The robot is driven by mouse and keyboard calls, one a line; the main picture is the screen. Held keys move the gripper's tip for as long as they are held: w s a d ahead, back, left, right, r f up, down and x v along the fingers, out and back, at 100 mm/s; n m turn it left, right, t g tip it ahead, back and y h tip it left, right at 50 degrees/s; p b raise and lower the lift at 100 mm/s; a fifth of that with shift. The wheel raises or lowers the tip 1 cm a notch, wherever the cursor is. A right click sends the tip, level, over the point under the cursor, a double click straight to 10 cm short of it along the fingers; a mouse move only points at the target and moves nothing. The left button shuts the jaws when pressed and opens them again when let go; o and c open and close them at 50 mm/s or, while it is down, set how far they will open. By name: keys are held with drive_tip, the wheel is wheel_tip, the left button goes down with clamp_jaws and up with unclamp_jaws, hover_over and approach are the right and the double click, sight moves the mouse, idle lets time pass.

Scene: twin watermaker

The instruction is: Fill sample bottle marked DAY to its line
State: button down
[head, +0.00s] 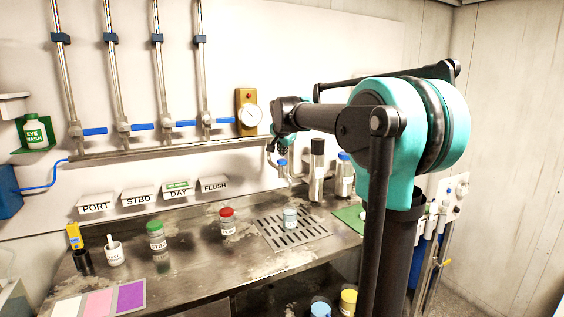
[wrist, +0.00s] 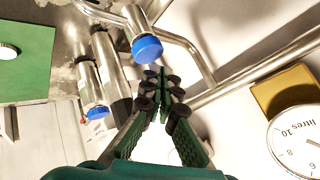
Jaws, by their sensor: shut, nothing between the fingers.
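My gripper (head: 272,146) is raised at the wall by the right end of the valve rail, its fingers closed and empty in the wrist view (wrist: 162,92). A blue-ended spout (wrist: 147,47) is just beyond the fingertips; I cannot tell whether they touch. In the head view, an open-looking bottle (head: 290,218) stands upright on the drain grate (head: 307,231), below the blue-ended spout (head: 282,163). Its label and fill level are too small to read. The DAY sign (head: 178,191) carries a green tag. A green-capped bottle (head: 156,236) and a red-capped bottle (head: 227,222) stand on the bench.
Several blue valve handles (head: 166,124) line the rail. A round gauge (head: 250,115) is beside my gripper. Metal cylinders (head: 317,165) stand right of the spout. Bare bench surrounds the capped bottles.

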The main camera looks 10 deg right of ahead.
sight(282, 161)
drive_tip(key=shift+r, duration=2.5)
